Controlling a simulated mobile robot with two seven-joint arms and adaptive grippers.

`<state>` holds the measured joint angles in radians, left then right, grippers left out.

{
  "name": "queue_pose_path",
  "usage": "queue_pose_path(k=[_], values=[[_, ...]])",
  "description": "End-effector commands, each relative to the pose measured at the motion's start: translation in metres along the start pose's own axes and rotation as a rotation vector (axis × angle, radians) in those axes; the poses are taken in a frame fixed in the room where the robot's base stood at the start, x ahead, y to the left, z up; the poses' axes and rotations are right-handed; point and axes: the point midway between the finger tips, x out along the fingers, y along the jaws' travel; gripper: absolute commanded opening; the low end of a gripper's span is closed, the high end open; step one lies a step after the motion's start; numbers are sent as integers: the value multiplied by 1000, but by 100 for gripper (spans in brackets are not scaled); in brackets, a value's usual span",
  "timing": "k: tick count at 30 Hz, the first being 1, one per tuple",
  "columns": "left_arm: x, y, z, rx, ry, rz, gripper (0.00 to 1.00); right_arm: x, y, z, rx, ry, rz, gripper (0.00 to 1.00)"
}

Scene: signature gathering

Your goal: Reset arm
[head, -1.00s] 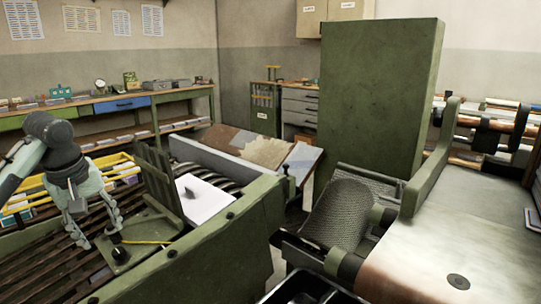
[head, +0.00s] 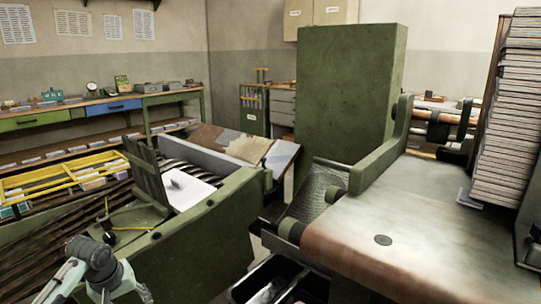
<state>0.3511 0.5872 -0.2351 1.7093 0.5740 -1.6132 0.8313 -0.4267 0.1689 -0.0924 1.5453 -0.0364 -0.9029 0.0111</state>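My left arm comes in at the bottom left corner in the head view. Its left gripper (head: 122,284) is low at the bottom edge, in front of the green machine's near side. The fingertips are cut off by the frame edge, so I cannot see whether it is open or holds anything. My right arm and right gripper are not in view.
The green machine (head: 205,240) has a slatted bed, an upright plate (head: 147,175) and white paper (head: 190,190). A yellow rack (head: 65,175) stands behind. A metal-topped machine (head: 385,210) and a tall stack of signatures (head: 503,125) are at right. A black bin (head: 250,284) is below.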

Motion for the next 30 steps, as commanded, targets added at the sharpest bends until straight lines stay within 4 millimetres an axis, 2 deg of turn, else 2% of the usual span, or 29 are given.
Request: queue_pose_path(k=[1,3,5,6,9,12,15,18,21,23,30], values=[[35,-8,28,45,-19,-6,50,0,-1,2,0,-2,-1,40],[76,-21,61,125,-19,-13,50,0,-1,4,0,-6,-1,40],[107,-35,92,196,-19,-23,50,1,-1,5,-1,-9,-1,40],[126,-45,114,244,-20,-32,50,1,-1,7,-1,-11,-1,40],[167,-73,173,370,-27,-56,50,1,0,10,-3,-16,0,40],[195,-101,233,495,-40,-82,50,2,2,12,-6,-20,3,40],[211,-126,284,605,-54,-103,50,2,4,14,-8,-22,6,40],[219,-143,320,687,-65,-115,50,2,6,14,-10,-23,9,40],[222,-154,340,736,-71,-123,50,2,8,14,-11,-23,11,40],[223,-156,345,751,-72,-125,50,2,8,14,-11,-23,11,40],[223,-157,347,757,-73,-126,50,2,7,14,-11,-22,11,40]])
